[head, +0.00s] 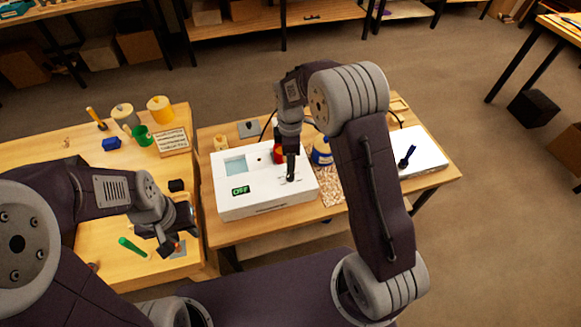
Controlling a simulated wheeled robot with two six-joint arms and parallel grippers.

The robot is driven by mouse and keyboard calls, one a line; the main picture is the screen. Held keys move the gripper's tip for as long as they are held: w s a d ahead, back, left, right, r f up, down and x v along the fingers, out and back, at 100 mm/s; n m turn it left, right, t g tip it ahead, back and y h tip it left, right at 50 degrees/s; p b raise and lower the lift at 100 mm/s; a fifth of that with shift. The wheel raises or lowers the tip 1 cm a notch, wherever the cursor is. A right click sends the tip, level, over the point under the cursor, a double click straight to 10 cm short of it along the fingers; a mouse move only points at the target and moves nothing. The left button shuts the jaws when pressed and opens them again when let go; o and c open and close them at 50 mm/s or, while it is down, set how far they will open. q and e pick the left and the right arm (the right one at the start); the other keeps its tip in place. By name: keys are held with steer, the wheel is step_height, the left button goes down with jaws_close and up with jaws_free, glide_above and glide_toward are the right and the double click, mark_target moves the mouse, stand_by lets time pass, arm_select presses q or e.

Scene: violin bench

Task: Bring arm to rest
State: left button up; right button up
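My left arm comes in from the left, and its gripper (180,238) hangs over the front right part of the left table. Its dark fingers look spread apart, with nothing visible held between them. My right arm arches up and over the right table, and its gripper (290,172) points down at the top of a white box (268,203) with a screen and a green "OFF" label. The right fingertips are at or just above the box's top near small markings. Contact and finger gap are too small to tell.
The left table (110,255) holds a green marker (132,247), a blue block (110,144), a green cup (142,136) and a yellow container (160,109). A red container, a blue-and-yellow one and a white board (425,158) are on the right table (440,178).

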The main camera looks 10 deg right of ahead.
steer(key=shift+r, duration=0.5)
steer(key=s+d+r+m+t, duration=0.1)
steer(key=s+d+r+m, duration=0.15)
steer(key=s+r, duration=0.3)
steer(key=s+d+f+m, duration=0.1)
steer(key=s+m, duration=0.5)
steer(key=s+d+f+m, duration=0.1)
steer(key=s+f+m, duration=0.1)
steer(key=s+m, duration=0.4)
steer(key=shift+s+f+m, duration=0.25)
steer(key=shift+m, duration=0.5)
